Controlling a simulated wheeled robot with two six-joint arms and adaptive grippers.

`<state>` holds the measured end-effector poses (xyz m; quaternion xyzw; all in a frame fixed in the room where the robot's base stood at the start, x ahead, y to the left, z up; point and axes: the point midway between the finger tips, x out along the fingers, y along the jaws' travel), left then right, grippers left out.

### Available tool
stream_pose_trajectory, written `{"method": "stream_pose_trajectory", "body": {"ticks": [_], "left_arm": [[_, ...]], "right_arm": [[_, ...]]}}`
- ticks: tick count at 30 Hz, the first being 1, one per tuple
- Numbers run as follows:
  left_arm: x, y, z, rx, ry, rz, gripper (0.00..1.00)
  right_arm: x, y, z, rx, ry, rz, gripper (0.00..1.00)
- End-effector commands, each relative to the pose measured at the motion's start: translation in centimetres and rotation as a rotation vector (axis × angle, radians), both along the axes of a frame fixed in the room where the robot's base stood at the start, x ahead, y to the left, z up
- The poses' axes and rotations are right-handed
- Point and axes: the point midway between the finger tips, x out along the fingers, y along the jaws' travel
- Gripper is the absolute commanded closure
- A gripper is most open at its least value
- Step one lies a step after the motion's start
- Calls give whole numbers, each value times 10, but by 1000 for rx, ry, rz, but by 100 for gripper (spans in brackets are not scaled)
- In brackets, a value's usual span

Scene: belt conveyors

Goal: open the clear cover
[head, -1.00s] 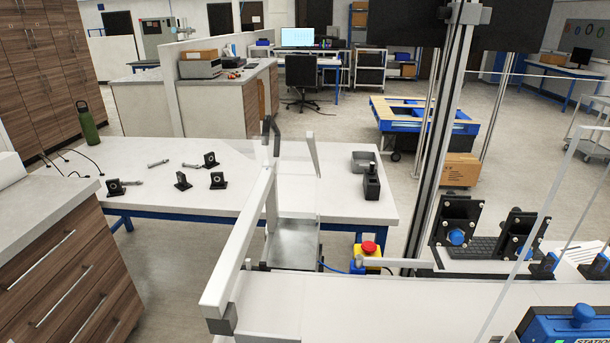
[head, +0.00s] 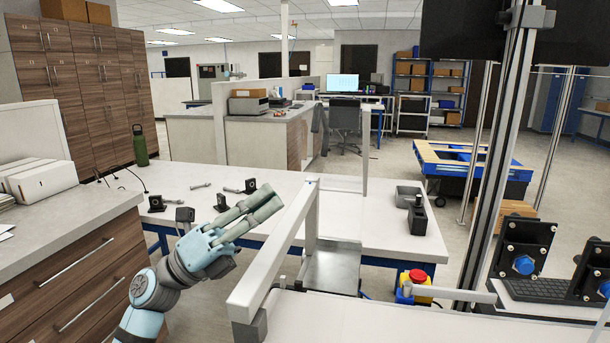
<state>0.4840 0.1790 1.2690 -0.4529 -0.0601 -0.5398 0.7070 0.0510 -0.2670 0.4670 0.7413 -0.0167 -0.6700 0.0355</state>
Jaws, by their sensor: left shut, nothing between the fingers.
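My left gripper (head: 272,200) is in the lower middle of the head view, on an arm from the lower left. It is shut and empty, its fingers pointing up and right, just left of a white frame. The frame has a long beam (head: 272,262) with a grey end and an upright post (head: 311,215). The gripper looks apart from the beam, though depth is hard to judge. I cannot clearly make out the clear cover; its panel may be too transparent to see. My right gripper is not in view.
A white worktable (head: 390,232) holds black brackets and bolts. A red emergency stop button (head: 417,276) is right of the frame. A wooden drawer cabinet (head: 90,285) stands at left. A tall metal column (head: 490,180) rises at right.

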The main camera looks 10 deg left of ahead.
Motion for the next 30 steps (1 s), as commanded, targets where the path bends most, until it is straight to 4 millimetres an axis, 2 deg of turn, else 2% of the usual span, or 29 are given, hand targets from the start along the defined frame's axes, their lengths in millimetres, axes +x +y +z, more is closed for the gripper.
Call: {"method": "stream_pose_trajectory", "body": {"ticks": [1, 6, 13, 26, 30], "left_arm": [[3, -6, 11, -4, -1, -1, 100], [17, -29, 31, -8, 2, -2, 100], [32, -53, 48, -8, 4, -1, 100], [35, -57, 49, -7, 7, 0, 100], [36, -54, 54, -7, 18, 6, 100]], "right_arm": [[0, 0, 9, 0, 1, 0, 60], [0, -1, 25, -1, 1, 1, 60], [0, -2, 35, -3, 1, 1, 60], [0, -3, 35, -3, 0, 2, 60], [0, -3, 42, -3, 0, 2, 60]]}}
